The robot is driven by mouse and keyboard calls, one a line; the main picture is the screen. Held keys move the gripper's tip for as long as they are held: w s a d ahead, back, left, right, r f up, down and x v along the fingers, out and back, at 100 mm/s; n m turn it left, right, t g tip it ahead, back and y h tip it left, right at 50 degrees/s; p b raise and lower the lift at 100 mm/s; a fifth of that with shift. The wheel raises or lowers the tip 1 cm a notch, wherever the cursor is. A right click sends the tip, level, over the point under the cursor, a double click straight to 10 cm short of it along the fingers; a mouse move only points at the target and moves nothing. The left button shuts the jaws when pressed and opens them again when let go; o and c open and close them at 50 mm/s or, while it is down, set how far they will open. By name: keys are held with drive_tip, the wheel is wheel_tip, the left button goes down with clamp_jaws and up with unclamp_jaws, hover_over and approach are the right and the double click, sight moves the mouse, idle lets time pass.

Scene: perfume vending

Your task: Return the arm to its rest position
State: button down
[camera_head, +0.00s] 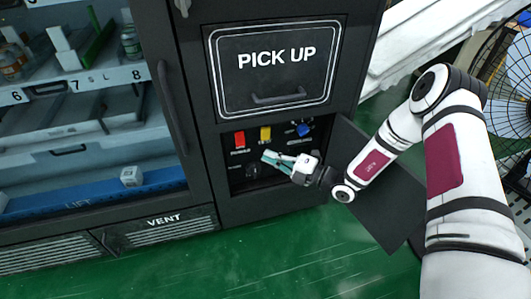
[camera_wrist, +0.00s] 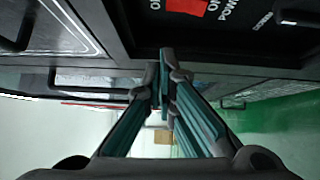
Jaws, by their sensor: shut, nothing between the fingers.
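My arm reaches in from the right in the head view. My gripper (camera_head: 270,158) is at the open control compartment (camera_head: 236,182) below the pick up door. It is shut and empty. In the wrist view my gripper (camera_wrist: 165,75) shows its teal fingers together at the tips. A red switch (camera_head: 239,140), a yellow switch (camera_head: 265,133) and a blue knob (camera_head: 302,129) sit on the panel above and beside the gripper. The red switch (camera_wrist: 187,5) also shows at the top of the wrist view. Part of the compartment is hidden behind my gripper.
The compartment's dark door (camera_head: 375,190) hangs open, beside and behind my forearm. The pick up door (camera_head: 272,75) is closed above. The vending cabinet's glass front (camera_head: 90,110) is at left. A fan (camera_head: 508,80) stands at right. Green floor (camera_head: 290,255) is clear in front.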

idle(0.4)
drive_tip(key=s+a+r+n+g, duration=0.1)
drive_tip(key=s+r+n+g, duration=0.3)
drive_tip(key=r+n, duration=0.35)
drive_tip(key=s+a+r+n+g, duration=0.2)
drive_tip(key=s+r+n+g, duration=0.3)
drive_tip(key=r, duration=0.3)
drive_tip(key=s+d+r+n+g+h, duration=0.2)
drive_tip(key=s+r+n+g+h, duration=0.2)
drive_tip(key=s+r+n, duration=0.6)
drive_tip(key=s+d+r+n+t+h, duration=0.1)
drive_tip(key=s+d+n+t+h, duration=0.1)
drive_tip(key=s+d+n+h, duration=0.65)
drive_tip(key=s+d+r+n+t+h, duration=0.2)
drive_tip(key=s+d+n+h, duration=0.2)
drive_tip(key=s+d+n, duration=0.9)
wheel_tip(320, 180, up, 25)
drive_tip(key=s+a+m+t+p, duration=0.2)
drive_tip(key=a+t+p, duration=0.1)
drive_tip(key=p, duration=2)
drive_tip(key=shift+s+f+m+t+p, duration=0.15)
drive_tip(key=shift+s+m+t+p, duration=0.2)
drive_tip(key=shift+t, duration=0.25)
drive_tip(key=shift+w+y, duration=0.1)
drive_tip(key=shift+y, duration=0.15)
